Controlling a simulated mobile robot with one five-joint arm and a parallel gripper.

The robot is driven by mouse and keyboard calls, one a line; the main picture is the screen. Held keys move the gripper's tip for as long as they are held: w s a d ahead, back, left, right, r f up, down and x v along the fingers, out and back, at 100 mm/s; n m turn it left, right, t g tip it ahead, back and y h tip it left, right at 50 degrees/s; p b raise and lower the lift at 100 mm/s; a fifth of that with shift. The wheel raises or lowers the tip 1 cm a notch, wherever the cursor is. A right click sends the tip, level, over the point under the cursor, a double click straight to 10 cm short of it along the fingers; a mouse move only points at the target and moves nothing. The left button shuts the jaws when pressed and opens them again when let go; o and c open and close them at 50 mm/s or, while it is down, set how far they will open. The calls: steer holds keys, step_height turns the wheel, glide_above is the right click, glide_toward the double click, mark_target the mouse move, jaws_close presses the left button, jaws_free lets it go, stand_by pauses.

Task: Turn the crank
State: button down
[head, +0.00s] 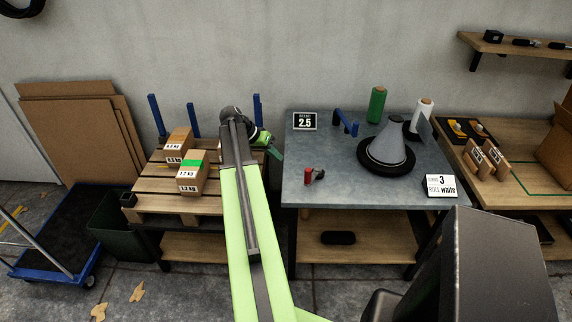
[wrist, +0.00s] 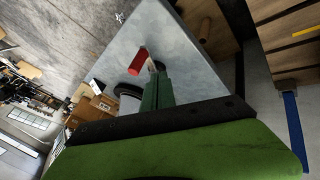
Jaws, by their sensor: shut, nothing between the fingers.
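The crank appears to be the small piece with a red handle (head: 308,175) and a dark part at its right, near the front left of the grey table. Its red handle also shows in the wrist view (wrist: 138,62), close beyond the fingertips, with a pale metal part beside it. My gripper (head: 277,153) is at the table's left edge, up and left of the red handle, with a visible gap in the head view. In the wrist view its green fingers (wrist: 157,80) are together and empty. They hide part of what lies behind them.
The grey table (head: 340,190) also carries a grey cone (head: 387,143) on a black round base, a blue bracket (head: 346,123), a green roll (head: 377,104), a white roll (head: 422,112) and a card reading 3 and white (head: 441,186). Boxes (head: 192,180) stand on a pallet at left.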

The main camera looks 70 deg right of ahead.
steer(key=b+x, duration=0.3)
steer(key=x, duration=0.1)
steer(key=b+x, duration=0.3)
steer(key=x, duration=0.1)
steer(key=shift+w+f, duration=0.1)
steer(key=shift+f, duration=0.3)
steer(key=shift+s+d+r, duration=0.1)
steer(key=shift+s+r, duration=0.05)
steer(key=shift+s, duration=2.05)
